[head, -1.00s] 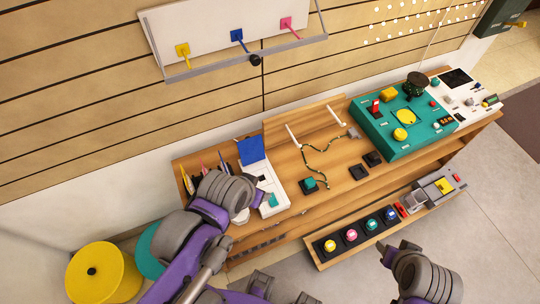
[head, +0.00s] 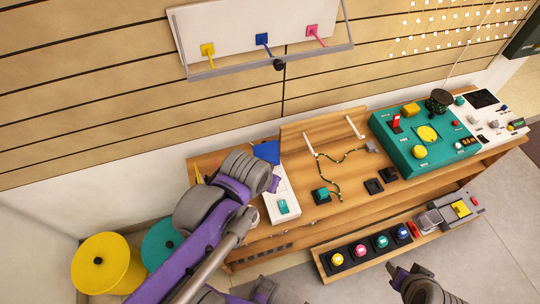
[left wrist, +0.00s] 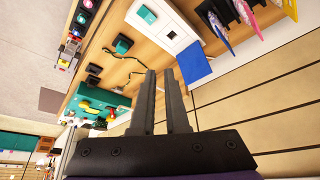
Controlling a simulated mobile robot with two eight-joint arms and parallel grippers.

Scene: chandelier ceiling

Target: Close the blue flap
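The blue flap (head: 267,151) stands raised at the back end of a white box (head: 284,206) on the wooden bench; my left arm hides part of it. It also shows as a blue panel in the left wrist view (left wrist: 194,63), just right of my left fingertips, with a visible gap. My left gripper (left wrist: 161,72) is open by a narrow gap, with nothing between its fingers. In the head view its wrist lies left of the white box, in front of the flap. My right gripper (head: 396,272) is low at the right, its fingers unclear and away from the flap.
A teal switch (head: 282,206) sits on the white box. Coloured pieces stand behind the flap in the left wrist view (left wrist: 245,10). A wire track (head: 336,160), a teal button (head: 322,194) and a teal console (head: 420,140) lie further right. The slatted wall is close behind.

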